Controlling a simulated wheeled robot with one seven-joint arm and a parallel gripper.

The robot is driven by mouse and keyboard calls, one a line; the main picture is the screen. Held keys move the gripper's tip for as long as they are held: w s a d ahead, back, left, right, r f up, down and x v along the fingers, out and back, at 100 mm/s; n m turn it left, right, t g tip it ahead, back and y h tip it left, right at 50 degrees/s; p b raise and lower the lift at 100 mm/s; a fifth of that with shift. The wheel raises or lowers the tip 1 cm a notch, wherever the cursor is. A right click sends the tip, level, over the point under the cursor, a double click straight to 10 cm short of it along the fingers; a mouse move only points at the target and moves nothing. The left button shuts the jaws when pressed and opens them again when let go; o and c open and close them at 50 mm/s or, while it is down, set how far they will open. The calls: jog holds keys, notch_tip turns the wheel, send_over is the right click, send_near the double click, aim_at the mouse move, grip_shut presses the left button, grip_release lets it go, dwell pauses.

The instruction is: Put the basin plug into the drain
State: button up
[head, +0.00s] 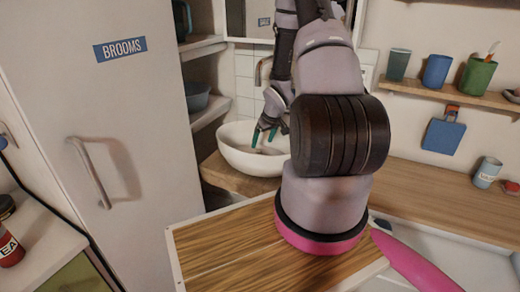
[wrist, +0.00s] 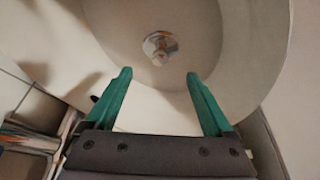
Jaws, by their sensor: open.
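The white round basin (head: 236,150) stands on a wooden counter in the head view, and its inside fills much of the wrist view (wrist: 225,60). At the basin's bottom is a round shiny metal drain (wrist: 153,42). A small pale knob-like piece (wrist: 160,57) shows at its middle; it may be the basin plug, but I cannot tell whether it is seated. My gripper (head: 263,137) is over the basin with its green fingers pointing down. In the wrist view my gripper (wrist: 158,76) is open, with nothing between its fingers, and the drain lies just beyond the fingertips.
A tap (head: 259,70) rises behind the basin, close to my arm. A tall cabinet marked BROOMS (head: 110,150) stands left. A wall shelf (head: 450,95) with several cups is at right, above a wooden counter (head: 430,195) that is mostly clear.

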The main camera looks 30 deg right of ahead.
jog(key=s+a+r+m+t+h, duration=0.1)
jog(key=s+a+r+m, duration=0.15)
jog(key=r, duration=1.25)
jog(key=s+a+r+m+h, duration=0.1)
jog(key=s+r, duration=0.3)
jog(key=r, duration=1)
jog(key=s+a+r+m+y, duration=0.1)
jog(key=s+a+r, duration=0.5)
jog(key=s, duration=0.3)
jog(key=s+a+r+m+t+y, duration=0.1)
jog(key=s+a+r+y, duration=0.1)
jog(key=s+a+r, duration=0.4)
notch_tip(320, 180, up, 3)
jog(key=s, duration=0.2)
jog(key=shift+s+a, duration=0.25)
jog(key=shift+s, duration=0.1)
jog(key=shift+t, duration=0.3)
